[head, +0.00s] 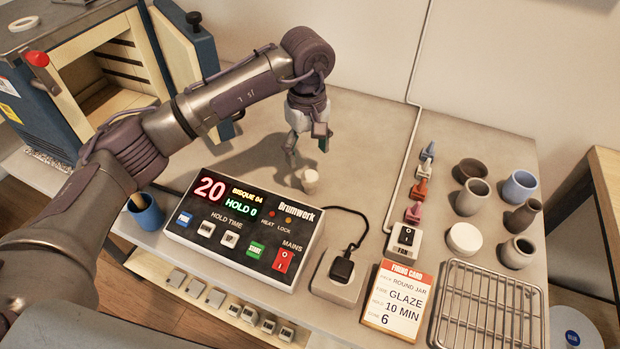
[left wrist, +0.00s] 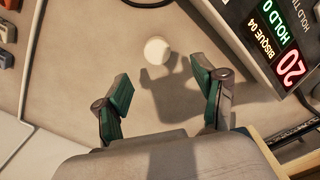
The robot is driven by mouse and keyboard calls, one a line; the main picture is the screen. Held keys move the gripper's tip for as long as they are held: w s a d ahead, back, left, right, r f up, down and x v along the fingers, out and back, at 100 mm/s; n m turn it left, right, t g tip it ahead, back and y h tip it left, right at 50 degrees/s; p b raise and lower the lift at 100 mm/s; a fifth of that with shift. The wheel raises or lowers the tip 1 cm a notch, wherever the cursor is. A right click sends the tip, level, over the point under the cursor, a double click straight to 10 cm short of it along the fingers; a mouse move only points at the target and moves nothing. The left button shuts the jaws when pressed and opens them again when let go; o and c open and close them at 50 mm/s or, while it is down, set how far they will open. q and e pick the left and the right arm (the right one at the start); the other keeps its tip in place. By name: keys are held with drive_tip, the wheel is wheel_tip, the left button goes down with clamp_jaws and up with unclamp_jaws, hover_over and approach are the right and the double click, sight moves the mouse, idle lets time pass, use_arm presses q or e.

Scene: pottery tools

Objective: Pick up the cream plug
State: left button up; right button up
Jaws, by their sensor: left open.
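The cream plug (head: 310,181) is a small pale cylinder standing on the table just behind the control box. In the left wrist view it shows as a pale disc (left wrist: 157,50), ahead of the fingertips and between their lines. My left gripper (head: 306,150) is above and behind the plug, pointing down, with its fingers apart. In the left wrist view the gripper (left wrist: 165,88) has two green-padded fingers spread wide with nothing between them. The plug is apart from both fingers. My right gripper is in neither view.
The control box (head: 240,230) stands in front of the plug. An open kiln (head: 100,75) is at the left. Coloured cones (head: 422,188), several pots (head: 472,197), a firing card (head: 398,300) and a wire rack (head: 490,305) are to the right. The table behind the plug is clear.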

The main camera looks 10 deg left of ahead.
sight(309, 175)
use_arm(q)
wheel_tip(309, 175, down, 3)
drive_tip(key=shift+w, duration=0.1)
drive_tip(key=f, duration=0.1)
drive_tip(key=f+p, duration=0.2)
drive_tip(key=f, duration=0.1)
drive_tip(key=shift+d, duration=0.25)
drive_tip(key=shift+f, duration=0.6)
drive_tip(key=c, duration=1.2)
drive_tip(key=shift+c, duration=0.2)
drive_tip(key=shift+r, duration=0.1)
